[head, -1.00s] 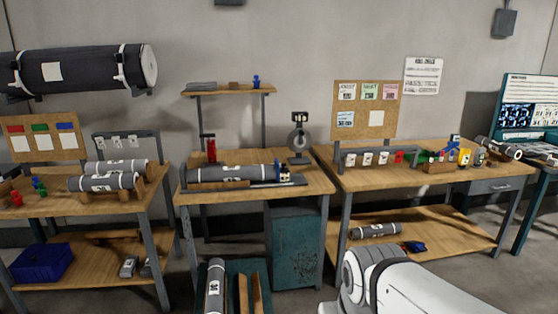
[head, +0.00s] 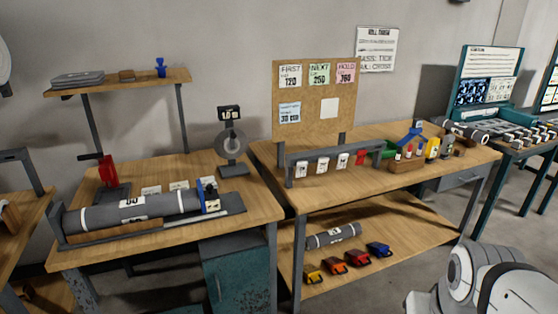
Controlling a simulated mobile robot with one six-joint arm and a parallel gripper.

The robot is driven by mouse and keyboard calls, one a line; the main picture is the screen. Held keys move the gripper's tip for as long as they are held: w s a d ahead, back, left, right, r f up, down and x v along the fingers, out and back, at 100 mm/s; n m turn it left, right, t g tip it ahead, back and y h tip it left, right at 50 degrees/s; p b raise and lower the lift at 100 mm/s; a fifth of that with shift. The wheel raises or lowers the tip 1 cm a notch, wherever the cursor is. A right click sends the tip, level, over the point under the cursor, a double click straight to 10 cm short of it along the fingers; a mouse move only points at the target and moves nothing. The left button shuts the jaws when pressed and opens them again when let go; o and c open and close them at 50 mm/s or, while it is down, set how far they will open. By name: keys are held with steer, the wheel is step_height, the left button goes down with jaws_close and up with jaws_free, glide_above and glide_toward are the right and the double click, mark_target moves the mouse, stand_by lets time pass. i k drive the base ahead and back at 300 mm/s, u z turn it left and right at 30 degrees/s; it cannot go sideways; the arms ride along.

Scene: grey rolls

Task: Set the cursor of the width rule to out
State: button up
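A grey roll (head: 130,212) with white bands and a label lies in a dark cradle on the left bench. At its right end a blue-and-white block (head: 209,196) stands on a flat dark rail (head: 232,205). This block looks like the cursor and the rail like the width rule, but I cannot read any marks, so I cannot tell its setting. Part of my white arm shows at the lower right. My gripper is not in view.
A red clamp-like tool (head: 108,172) and a dial stand (head: 232,150) are behind the roll. The right bench (head: 330,205) has a rail with tags (head: 325,163), bottles and a blue-handled item. Its lower shelf holds a roll (head: 333,236) and several coloured blocks. Floor shows at the front right.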

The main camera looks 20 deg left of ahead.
mark_target(209, 198)
steer(key=u, duration=0.35)
steer(key=i, duration=1.4)
steer(key=u, duration=0.9)
steer(key=k, duration=0.65)
steer(key=u, duration=0.15)
steer(key=i, duration=0.7)
steer(key=z, duration=0.05)
